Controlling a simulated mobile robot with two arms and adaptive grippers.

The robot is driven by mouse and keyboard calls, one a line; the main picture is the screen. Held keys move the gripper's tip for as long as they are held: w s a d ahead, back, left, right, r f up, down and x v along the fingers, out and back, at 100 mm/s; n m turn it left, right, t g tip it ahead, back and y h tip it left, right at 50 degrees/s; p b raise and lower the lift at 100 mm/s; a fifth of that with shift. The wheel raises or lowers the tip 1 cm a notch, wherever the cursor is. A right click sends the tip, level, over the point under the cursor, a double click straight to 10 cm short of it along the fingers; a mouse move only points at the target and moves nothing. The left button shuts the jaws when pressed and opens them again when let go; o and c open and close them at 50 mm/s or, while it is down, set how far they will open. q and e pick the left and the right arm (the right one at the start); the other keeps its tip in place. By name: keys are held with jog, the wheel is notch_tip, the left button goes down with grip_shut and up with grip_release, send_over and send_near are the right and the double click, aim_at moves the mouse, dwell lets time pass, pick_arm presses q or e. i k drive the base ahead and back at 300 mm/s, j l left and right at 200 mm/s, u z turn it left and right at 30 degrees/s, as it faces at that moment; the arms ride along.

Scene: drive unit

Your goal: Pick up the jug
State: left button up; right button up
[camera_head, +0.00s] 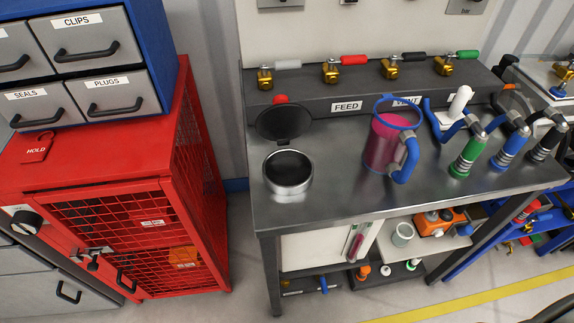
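The jug (381,147) stands upright on the metal bench top, right of the middle. It has a clear body with magenta contents, a blue rim and a blue handle on its right side with a grey fitting. The handle faces right and toward the front. Neither of my grippers shows in the head view, and nothing is seen holding the jug.
A round metal pot (288,178) with a raised black lid (283,121) stands left of the jug on the bench (330,207). Several hose nozzles (469,152) stand to the right. Valves (331,72) line the back ledge. A red mesh cabinet (203,188) is at left.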

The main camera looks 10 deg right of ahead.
aim_at(395, 123)
jog(key=i+l+z, duration=0.1)
jog(key=z, duration=0.95)
